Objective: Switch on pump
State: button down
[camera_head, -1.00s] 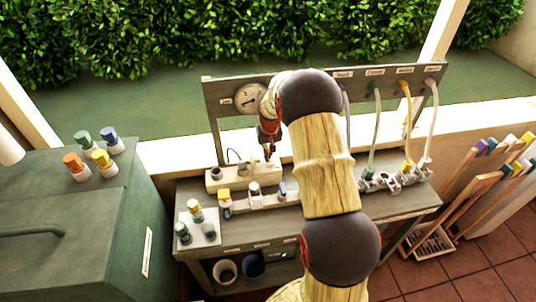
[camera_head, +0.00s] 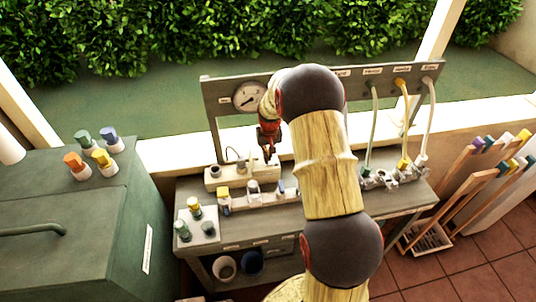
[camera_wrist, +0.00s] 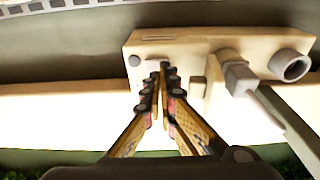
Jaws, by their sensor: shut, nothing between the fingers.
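A cream power strip or switch box (camera_head: 228,181) lies at the back left of the grey bench. It fills the upper part of the wrist view (camera_wrist: 205,45). It carries a small light-grey switch-like piece, a round grey button (camera_wrist: 134,60), a plugged-in grey plug (camera_wrist: 240,78) with a cord, and a round socket (camera_wrist: 290,65). My gripper (camera_head: 268,157) points down at the right part of this box. In the wrist view my gripper (camera_wrist: 162,85) is shut and empty, its tips at or very near the switch-like piece. Contact cannot be told. The switch's position is unclear.
A gauge (camera_head: 249,97) is on the grey back panel, with hoses (camera_head: 404,130) at its right. Bottles and fittings stand on the bench front (camera_head: 208,228). A green cabinet (camera_head: 60,220) stands left, a tool rack (camera_head: 470,190) right. My arm hides the bench's middle.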

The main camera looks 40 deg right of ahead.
notch_tip(320, 180, up, 13)
jog(key=s+a+p, duration=0.1)
jog(key=s, duration=0.1)
jog(key=shift+s+f+p, duration=0.2)
jog(key=shift+s+p, duration=0.05)
jog(key=shift+p, duration=0.05)
jog(key=shift+w+a, duration=0.1)
jog(key=shift+a, duration=0.05)
